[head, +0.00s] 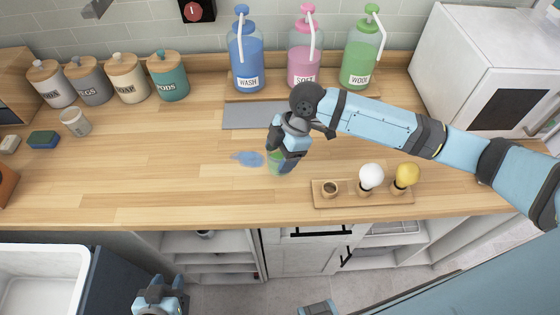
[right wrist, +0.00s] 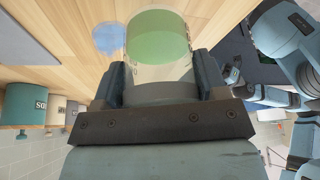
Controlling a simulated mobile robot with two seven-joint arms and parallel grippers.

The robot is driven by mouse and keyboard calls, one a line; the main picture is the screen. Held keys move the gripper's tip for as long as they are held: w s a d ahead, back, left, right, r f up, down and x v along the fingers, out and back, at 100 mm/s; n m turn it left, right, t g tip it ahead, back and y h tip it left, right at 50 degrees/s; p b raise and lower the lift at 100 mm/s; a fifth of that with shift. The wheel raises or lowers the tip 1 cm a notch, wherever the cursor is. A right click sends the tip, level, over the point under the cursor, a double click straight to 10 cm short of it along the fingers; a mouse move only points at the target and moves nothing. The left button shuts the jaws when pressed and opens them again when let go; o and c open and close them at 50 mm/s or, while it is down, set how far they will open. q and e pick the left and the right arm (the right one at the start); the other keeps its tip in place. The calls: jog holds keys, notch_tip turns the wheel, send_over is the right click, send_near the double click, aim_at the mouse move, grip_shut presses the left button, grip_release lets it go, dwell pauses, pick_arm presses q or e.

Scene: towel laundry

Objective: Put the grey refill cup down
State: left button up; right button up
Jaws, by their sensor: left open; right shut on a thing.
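The grey refill cup (head: 286,166) is in my right gripper (head: 281,150), over the middle of the counter. In the right wrist view the cup (right wrist: 160,93) sits between the two fingers of the right gripper (right wrist: 160,82), which are shut on it. Its grey part is nearest the palm, and its clear part shows green (right wrist: 157,38) inside. The gripper hides part of the cup in the head view. I cannot tell whether the cup touches the counter. My left gripper (head: 160,292) is open and empty, low in front of the cabinets.
A blue puddle (head: 247,158) lies just left of the cup. A grey mat (head: 245,115) and blue, pink and green pump bottles (head: 247,65) are behind. A wooden holder (head: 345,199) with white and yellow balls is at right.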

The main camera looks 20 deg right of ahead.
jog(key=shift+f, duration=1.95)
jog(key=o, duration=1)
jog(key=shift+f, duration=0.1)
jog(key=shift+c, duration=0.2)
jog(key=v, duration=1.2)
jog(key=shift+b, duration=0.35)
